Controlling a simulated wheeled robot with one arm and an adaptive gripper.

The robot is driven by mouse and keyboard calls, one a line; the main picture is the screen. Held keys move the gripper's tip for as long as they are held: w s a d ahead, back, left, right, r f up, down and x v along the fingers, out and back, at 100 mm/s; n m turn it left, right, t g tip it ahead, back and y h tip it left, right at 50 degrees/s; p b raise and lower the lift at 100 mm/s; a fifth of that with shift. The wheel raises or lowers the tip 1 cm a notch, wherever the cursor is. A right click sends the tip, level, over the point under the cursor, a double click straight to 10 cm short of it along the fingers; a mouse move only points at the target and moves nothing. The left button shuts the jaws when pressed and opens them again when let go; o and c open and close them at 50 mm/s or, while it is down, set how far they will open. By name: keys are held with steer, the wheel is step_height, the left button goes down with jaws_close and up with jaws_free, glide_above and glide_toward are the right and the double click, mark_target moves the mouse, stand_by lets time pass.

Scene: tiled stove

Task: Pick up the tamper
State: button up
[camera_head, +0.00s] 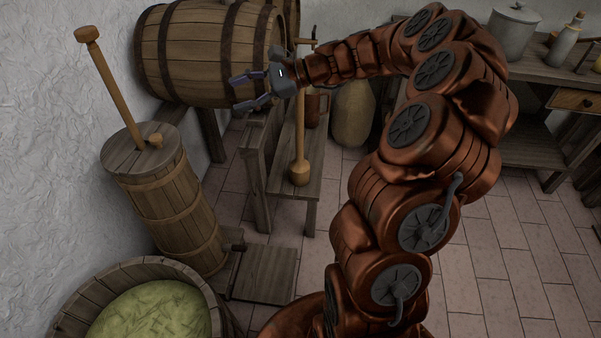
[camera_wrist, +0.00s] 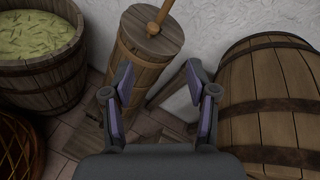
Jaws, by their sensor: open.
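A wooden tamper (camera_head: 299,172) with a long upright shaft and a thick rounded foot stands on a narrow wooden bench (camera_head: 305,188) in the head view. Its upper shaft rises just beside my wrist, and part of it is hidden near my arm. My gripper (camera_head: 242,92) is open and empty, fingers pointing left in front of the big barrel, to the left of the tamper's shaft and well above its foot. In the wrist view my open fingers (camera_wrist: 161,92) have nothing between them, and I cannot make out the tamper there.
A large barrel (camera_head: 200,50) lies on a stand behind my gripper; it also shows in the wrist view (camera_wrist: 270,90). A churn (camera_head: 170,205) with a tall stick stands left, beside a tub (camera_head: 70,310) of green leaves. A brown mug (camera_head: 316,108) is behind the tamper. Tiled floor is clear at right.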

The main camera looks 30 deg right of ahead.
steer(key=w+d+f+m+t+h+b, duration=0.2)
steer(key=d+f+m+t+b, duration=0.35)
steer(key=d, duration=0.75)
steer(key=w+d+f+m+t+h+b, duration=0.1)
steer(key=w+d+f+m+t+b, duration=0.15)
steer(key=d+f+m, duration=0.7)
steer(key=w+n+b, duration=0.1)
steer(key=w+n, duration=0.2)
steer(key=w, duration=0.3)
steer(key=shift+w+a+t+b, duration=0.3)
jaws_close()
